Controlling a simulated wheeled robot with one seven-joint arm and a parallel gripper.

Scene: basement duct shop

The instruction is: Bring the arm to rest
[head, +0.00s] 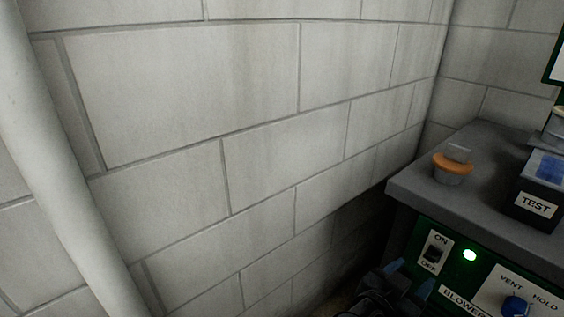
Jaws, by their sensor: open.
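My gripper (408,279) shows at the bottom edge in the head view, dark with two blue fingertips set apart. It is open and I see nothing between the fingers. It is in front of the lower left part of a grey cabinet (405,190) with a green front panel. Most of my arm is out of view below the frame.
An orange-collared item (453,169) and a TEST box (538,200) stand on top. A block wall (190,90) and pale pipe (50,150) are left.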

